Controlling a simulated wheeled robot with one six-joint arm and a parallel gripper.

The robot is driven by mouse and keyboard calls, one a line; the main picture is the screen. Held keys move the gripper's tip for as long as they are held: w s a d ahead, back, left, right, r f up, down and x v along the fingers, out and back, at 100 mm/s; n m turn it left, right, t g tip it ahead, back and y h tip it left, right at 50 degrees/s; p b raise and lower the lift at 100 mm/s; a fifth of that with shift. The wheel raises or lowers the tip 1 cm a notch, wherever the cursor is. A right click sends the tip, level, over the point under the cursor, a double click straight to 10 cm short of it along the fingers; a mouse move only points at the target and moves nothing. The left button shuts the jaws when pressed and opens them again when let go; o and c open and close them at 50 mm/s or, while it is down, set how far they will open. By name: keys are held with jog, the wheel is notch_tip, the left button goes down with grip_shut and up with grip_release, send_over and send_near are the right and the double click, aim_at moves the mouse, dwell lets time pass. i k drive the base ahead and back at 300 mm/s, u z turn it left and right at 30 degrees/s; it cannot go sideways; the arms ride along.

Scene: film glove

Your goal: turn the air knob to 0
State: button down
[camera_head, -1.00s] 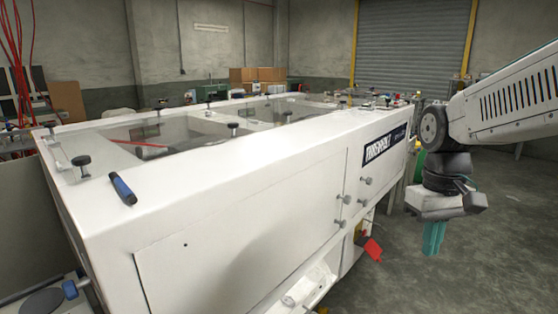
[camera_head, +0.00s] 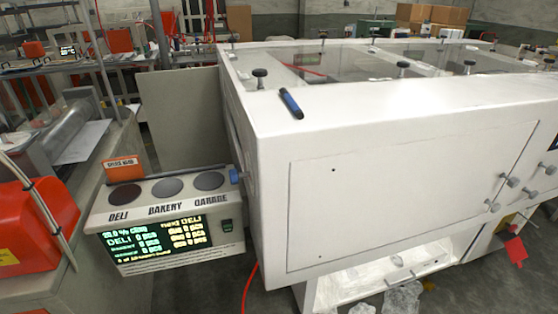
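No knob marked as air can be made out. The large white machine (camera_head: 405,125) fills the middle and right. Several grey knobs sit at the right of its front, one of them a grey knob (camera_head: 513,181). Black knobs stand on its top, such as the black knob (camera_head: 260,75) at the near left corner. Any marks or numbers on these knobs are too small to read. My gripper is out of view.
A panel (camera_head: 172,262) with three round pads and a lit display stands left of the machine. A blue-black tool (camera_head: 291,103) lies on the machine top. A red tag (camera_head: 515,250) hangs at right. A red machine (camera_head: 35,225) stands at far left.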

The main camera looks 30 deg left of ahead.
aim_at(235, 176)
jog(key=u, duration=1.45)
jog(key=k, duration=1)
jog(key=u, duration=1)
jog(key=i, duration=1.65)
jog(key=z, duration=0.9)
